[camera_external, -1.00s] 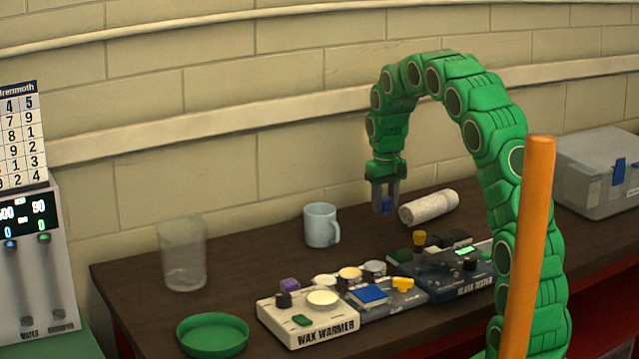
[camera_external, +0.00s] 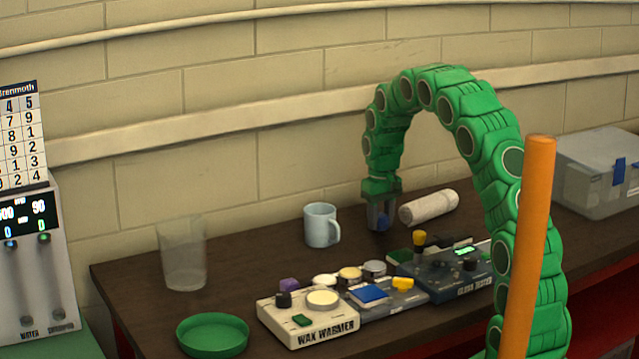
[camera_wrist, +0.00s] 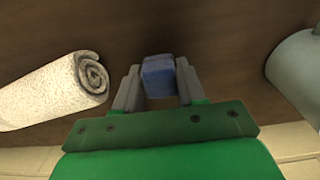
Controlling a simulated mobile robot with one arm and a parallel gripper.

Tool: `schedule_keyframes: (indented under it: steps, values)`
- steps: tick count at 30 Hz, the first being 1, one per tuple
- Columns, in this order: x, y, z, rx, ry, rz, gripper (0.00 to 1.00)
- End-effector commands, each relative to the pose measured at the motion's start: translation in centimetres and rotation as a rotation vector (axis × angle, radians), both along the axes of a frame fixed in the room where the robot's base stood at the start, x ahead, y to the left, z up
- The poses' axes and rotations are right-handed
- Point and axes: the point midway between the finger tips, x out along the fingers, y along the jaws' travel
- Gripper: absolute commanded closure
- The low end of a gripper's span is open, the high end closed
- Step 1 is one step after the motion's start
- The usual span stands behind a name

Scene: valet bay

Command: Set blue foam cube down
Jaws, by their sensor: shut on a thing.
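The blue foam cube (camera_wrist: 159,76) is between the two grey fingers of my gripper (camera_wrist: 158,88) in the wrist view. My gripper (camera_external: 381,222) is shut on it. In the external view the cube (camera_external: 383,223) shows between the fingertips, which point down close to the dark tabletop. The gripper is between the light blue mug and the rolled white towel. Whether the cube touches the table cannot be told.
The rolled towel (camera_external: 429,206) lies right of my gripper, and the mug (camera_external: 321,225) stands left. In front are the wax warmer (camera_external: 308,315), a gloss tester (camera_external: 450,275) and small jars. A clear glass (camera_external: 182,255) and green dish (camera_external: 212,336) are further left.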

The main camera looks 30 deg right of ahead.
Motion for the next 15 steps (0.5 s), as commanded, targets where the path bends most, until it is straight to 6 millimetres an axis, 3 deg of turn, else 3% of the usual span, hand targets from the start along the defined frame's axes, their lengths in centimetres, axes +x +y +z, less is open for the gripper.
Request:
schedule_keyframes:
  steps: [4, 5, 9, 15]
  values:
    - [-0.01, 0.02, -0.31, 0.0, 0.001, 0.0, 0.89]
    - [0.0, 0.01, -0.27, 0.0, 0.0, 0.0, 0.56]
    - [0.0, 0.01, -0.24, 0.0, 0.0, 0.0, 0.35]
    - [0.01, 0.0, -0.25, 0.0, 0.0, 0.0, 0.35]
